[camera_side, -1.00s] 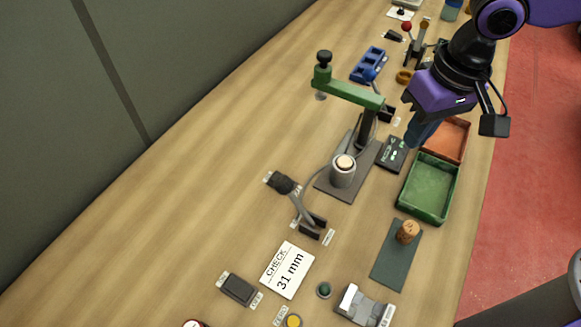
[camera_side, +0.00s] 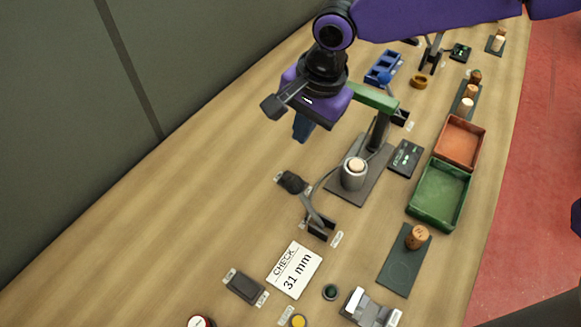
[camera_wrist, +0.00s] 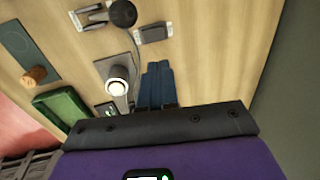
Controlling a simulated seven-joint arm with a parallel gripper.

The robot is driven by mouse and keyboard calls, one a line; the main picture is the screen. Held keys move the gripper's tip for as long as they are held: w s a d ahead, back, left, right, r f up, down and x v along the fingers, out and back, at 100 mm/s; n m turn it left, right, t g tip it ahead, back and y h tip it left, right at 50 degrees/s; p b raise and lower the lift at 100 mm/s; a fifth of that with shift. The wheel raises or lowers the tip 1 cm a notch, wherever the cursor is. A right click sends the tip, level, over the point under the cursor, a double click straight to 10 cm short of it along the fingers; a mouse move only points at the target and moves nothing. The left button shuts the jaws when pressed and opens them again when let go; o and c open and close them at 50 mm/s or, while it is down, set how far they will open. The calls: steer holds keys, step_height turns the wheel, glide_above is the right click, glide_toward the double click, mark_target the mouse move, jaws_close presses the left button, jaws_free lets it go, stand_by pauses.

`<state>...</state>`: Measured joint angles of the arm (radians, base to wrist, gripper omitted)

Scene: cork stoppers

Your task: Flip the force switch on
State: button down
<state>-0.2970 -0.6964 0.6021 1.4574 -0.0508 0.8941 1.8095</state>
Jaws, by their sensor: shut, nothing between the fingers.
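One dark rocker switch (camera_side: 245,287) lies flat at the front, with small labels at its ends. A second dark switch block shows in the wrist view (camera_wrist: 153,33), labelled at both ends; in the side view the lever's black knob (camera_side: 291,182) overlaps it. I cannot read which is the force switch, nor how either rocker is tipped. My gripper (camera_side: 302,133) is shut and empty, its blue fingers pointing down above the table, behind the knob and left of the green press (camera_side: 375,98). Its fingers show in the wrist view (camera_wrist: 158,68), apart from the switch block.
A grey cylinder (camera_side: 353,178) stands on the press base near the lever. A green tray (camera_side: 440,222), an orange tray (camera_side: 460,115) and a dark mat (camera_side: 395,275) with a cork (camera_side: 417,237) lie right. A "31 mm" card (camera_side: 294,270) lies in front. The table's left is clear.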

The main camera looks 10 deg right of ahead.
mark_target(290, 172)
steer(key=f, duration=0.4)
steer(key=w+a+f, duration=0.1)
steer(key=f, duration=0.8)
steer(key=shift+w+a+f, duration=0.4)
steer(key=shift+w+a+f, duration=0.15)
steer(key=shift+f, duration=0.1)
steer(key=shift+g+h, duration=0.3)
steer(key=shift+s+d, duration=0.65)
steer(key=shift+d, duration=0.05)
